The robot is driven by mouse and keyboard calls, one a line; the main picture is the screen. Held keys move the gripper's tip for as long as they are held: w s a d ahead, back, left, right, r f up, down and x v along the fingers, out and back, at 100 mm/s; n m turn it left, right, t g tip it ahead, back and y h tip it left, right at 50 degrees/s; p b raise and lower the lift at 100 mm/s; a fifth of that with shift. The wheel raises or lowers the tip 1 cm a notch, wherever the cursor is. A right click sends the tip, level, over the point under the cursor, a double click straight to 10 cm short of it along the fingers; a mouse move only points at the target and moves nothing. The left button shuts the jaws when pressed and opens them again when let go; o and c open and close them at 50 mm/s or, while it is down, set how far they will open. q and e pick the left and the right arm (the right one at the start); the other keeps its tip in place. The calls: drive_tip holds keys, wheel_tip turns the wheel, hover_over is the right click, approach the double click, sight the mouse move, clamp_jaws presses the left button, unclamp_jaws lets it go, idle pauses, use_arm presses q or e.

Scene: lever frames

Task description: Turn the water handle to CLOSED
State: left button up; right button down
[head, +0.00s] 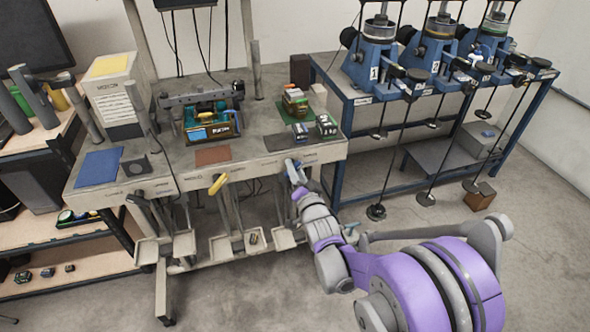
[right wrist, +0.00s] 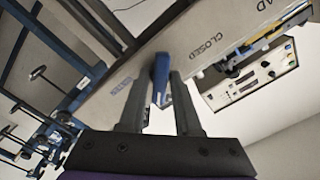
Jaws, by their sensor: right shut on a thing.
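The blue handle (head: 293,172) is on the front panel of the bench, at its right end. In the right wrist view the blue handle (right wrist: 160,75) stands out from the panel between my fingers. The word CLOSED (right wrist: 207,45) is printed on the panel to the right of the handle, and small blue lettering (right wrist: 121,86) is to its left, too small to read surely. My right gripper (head: 299,191) is shut on the handle. The handle's pivot is partly hidden. My left gripper is in neither view.
A yellow handle (head: 218,184) and a black handle (head: 137,200) sit further left on the bench front. Small trays (head: 222,248) hang below. The bench top (head: 255,150) carries an instrument and boxes. A blue-framed rig (head: 341,135) stands close on the right.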

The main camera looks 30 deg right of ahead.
drive_tip(key=shift+n, duration=0.3)
drive_tip(key=n, duration=0.4)
drive_tip(key=shift+a+b, duration=0.1)
drive_tip(key=shift+b, duration=0.3)
drive_tip(key=n+b, duration=0.1)
drive_tip(key=n, duration=0.8)
drive_tip(key=shift+a+b, duration=0.1)
drive_tip(key=shift+b, duration=0.3)
drive_tip(key=shift+n+b, duration=0.45)
drive_tip(key=shift+n, duration=1.65)
drive_tip(key=c, duration=0.8)
unclamp_jaws()
drive_tip(key=shift+a, duration=0.1)
